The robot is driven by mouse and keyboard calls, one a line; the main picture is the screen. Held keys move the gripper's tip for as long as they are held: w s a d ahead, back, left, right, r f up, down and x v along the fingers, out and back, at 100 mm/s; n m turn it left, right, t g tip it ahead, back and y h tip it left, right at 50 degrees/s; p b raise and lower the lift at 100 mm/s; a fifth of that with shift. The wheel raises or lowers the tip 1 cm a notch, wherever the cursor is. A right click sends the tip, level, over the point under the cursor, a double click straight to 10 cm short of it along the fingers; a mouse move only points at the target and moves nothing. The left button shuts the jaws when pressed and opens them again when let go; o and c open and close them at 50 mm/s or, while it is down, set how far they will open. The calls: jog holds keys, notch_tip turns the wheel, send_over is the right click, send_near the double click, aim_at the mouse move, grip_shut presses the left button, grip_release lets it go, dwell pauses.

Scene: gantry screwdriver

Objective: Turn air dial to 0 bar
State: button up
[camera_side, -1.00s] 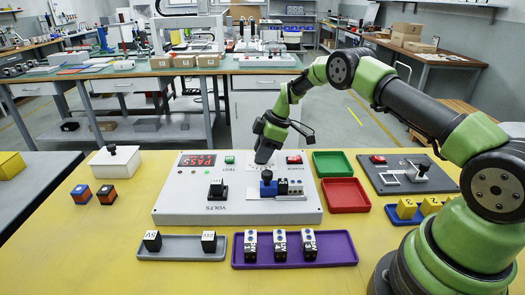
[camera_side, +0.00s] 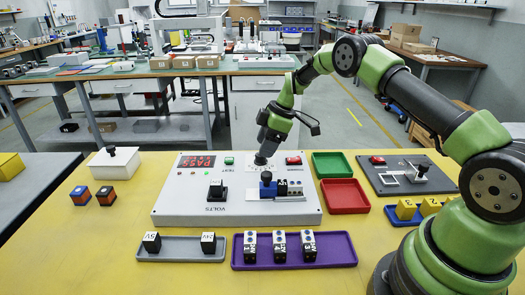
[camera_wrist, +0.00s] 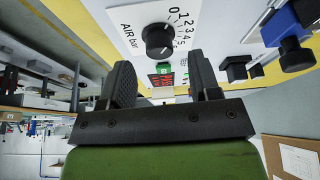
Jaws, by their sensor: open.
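The air dial is a black round knob (camera_wrist: 160,40) on a white plate marked "AIR bar" with a 0 to 5 scale (camera_wrist: 180,27). Its pointer setting is too unclear to read. In the side view the knob (camera_side: 260,160) stands on the grey-white test panel (camera_side: 180,205), directly beneath my gripper (camera_side: 265,149). My gripper (camera_wrist: 161,72) is open and empty in the wrist view, its two dark fingers apart. The knob shows beyond the fingertips, between their lines, and appears clear of them.
The panel also carries a red display (camera_side: 197,161), a red switch (camera_side: 294,161), a black VOLTS knob (camera_side: 216,190) and a blue clamp block (camera_side: 268,186) close to the dial. Green (camera_side: 332,163) and red (camera_side: 345,195) trays stand to the right, a purple tray (camera_side: 340,249) in front.

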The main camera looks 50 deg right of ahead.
jog(key=v, duration=0.7)
jog(key=s+a+r+m+t+h, duration=0.1)
jog(key=s+a+r+m, duration=0.3)
jog(key=r, duration=0.4)
jog(key=s+a+r+m+t, duration=0.1)
jog(key=s+a+r+m, duration=0.1)
jog(key=s+a+r, duration=0.5)
jog(key=s+a+r+m+t, duration=0.2)
jog(key=s+m, duration=0.6)
jog(key=s, duration=0.9)
jog(key=shift+s+a, duration=0.15)
jog(key=shift+a, duration=0.5)
